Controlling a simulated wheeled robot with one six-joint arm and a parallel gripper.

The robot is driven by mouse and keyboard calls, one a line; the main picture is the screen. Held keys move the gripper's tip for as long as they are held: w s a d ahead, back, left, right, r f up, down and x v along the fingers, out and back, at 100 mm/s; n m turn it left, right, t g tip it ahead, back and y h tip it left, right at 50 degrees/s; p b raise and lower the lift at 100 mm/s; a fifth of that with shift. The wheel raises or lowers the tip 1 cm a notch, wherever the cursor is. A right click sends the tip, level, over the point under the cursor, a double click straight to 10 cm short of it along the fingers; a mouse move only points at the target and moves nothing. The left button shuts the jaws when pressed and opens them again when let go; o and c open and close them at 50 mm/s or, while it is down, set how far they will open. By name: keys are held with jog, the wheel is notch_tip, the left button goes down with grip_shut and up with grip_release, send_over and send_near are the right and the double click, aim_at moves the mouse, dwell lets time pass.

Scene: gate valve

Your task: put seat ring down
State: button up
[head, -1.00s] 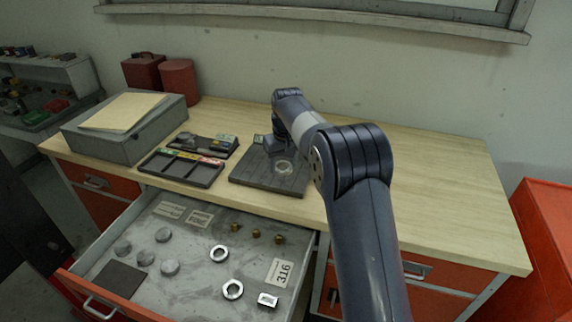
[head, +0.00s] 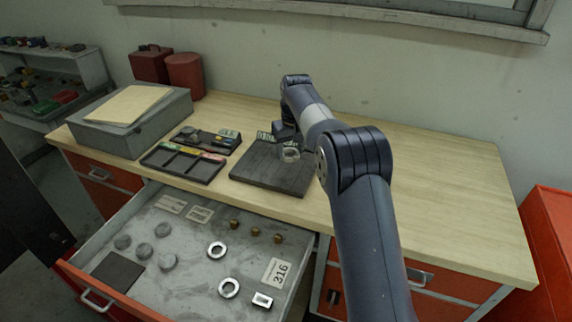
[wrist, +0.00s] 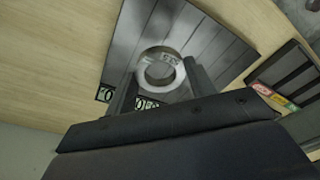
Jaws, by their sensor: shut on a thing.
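The seat ring (head: 289,160) is a pale metal ring at the end of my arm, over the dark slatted mat (head: 262,180) on the workbench. My gripper (head: 288,147) is shut on it. In the wrist view the ring (wrist: 142,72) sits between the two dark fingers, its flat face with small markings toward the camera and the mat (wrist: 215,52) behind it. The ring looks held a little above the mat; the exact gap cannot be told. The fingers are partly hidden by my wrist in the head view.
A black divided tray (head: 183,166) and a dark holder with small items (head: 205,140) stand left of the mat. A grey box (head: 130,130) is farther left. The open drawer (head: 190,235) holds rings, discs and brass pieces. The bench at right is clear.

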aim_at(290, 173)
jog(key=shift+f+p, duration=0.5)
jog(key=shift+f, duration=2.8)
jog(key=shift+f, duration=0.1)
jog(key=o, duration=1.1)
jog(key=r, duration=0.4)
jog(key=s+r+b, duration=0.1)
jog(key=r, duration=0.7)
jog(key=shift+s+d+b, duration=0.3)
jog(key=shift+s+d, duration=0.05)
jog(key=shift+d, duration=0.05)
